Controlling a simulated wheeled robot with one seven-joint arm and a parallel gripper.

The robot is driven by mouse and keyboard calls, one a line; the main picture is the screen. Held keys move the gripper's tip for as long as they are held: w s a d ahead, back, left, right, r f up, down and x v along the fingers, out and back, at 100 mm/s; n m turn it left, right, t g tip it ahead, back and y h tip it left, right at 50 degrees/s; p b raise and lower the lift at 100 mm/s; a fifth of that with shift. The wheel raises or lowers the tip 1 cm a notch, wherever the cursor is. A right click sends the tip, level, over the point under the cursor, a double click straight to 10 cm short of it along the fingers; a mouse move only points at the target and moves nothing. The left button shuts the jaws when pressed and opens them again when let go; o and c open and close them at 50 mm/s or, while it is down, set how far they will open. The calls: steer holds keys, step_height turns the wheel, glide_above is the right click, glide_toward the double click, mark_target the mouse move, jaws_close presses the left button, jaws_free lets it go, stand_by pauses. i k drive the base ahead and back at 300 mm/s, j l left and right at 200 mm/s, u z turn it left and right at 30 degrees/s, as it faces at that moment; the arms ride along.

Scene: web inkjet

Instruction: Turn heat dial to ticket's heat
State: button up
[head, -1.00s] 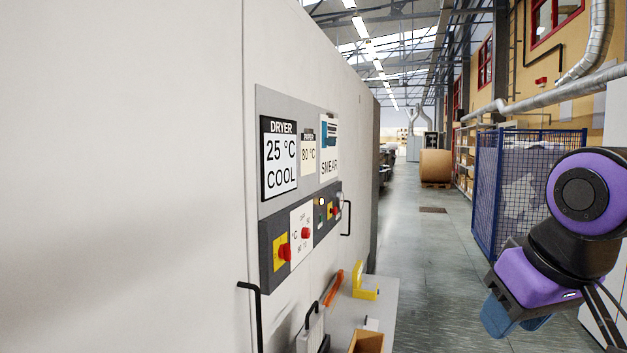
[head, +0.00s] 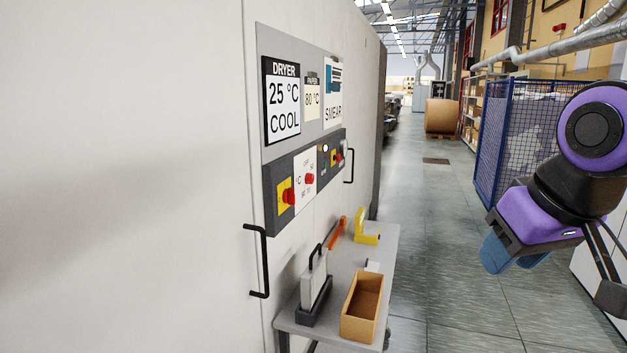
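The heat dial, a red knob on a white plate marked °C (head: 309,180), sits in the dark control strip on the dryer's pale wall. Its pointer setting is too small to read. The paper ticket (head: 312,97) above it reads 80 °C. The dryer display (head: 283,99) reads 25 °C COOL. A sheet (head: 333,92) beside them reads SMEAR. My gripper (head: 512,254), with blue fingers below a purple wrist, hangs at the right over the aisle, well away from the panel. I cannot tell whether its fingers are apart.
A red knob on a yellow plate (head: 288,196) is left of the dial; another red knob (head: 338,158) is right. Black door handles (head: 264,262) stick out. A grey bench (head: 381,290) below holds an open box (head: 346,311). A blue cage (head: 490,140) stands right; the aisle is clear.

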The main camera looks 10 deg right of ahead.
mark_target(308, 178)
steer(key=l+u, duration=0.15)
steer(key=l, duration=0.4)
steer(key=l+u, duration=0.2)
steer(key=l, duration=0.3)
steer(key=l+u, duration=0.15)
steer(key=l, duration=0.4)
steer(key=l+u, duration=0.15)
steer(key=l, duration=0.35)
steer(key=k+l+u, duration=0.2)
steer(key=l, duration=0.35)
steer(key=l+u, duration=0.15)
steer(key=l, duration=0.35)
steer(key=i+j, duration=0.15)
steer(key=j, duration=0.15)
steer(key=i+j+z, duration=0.15)
steer(key=j, duration=0.2)
steer(key=i+j, duration=0.15)
steer(key=j, duration=0.15)
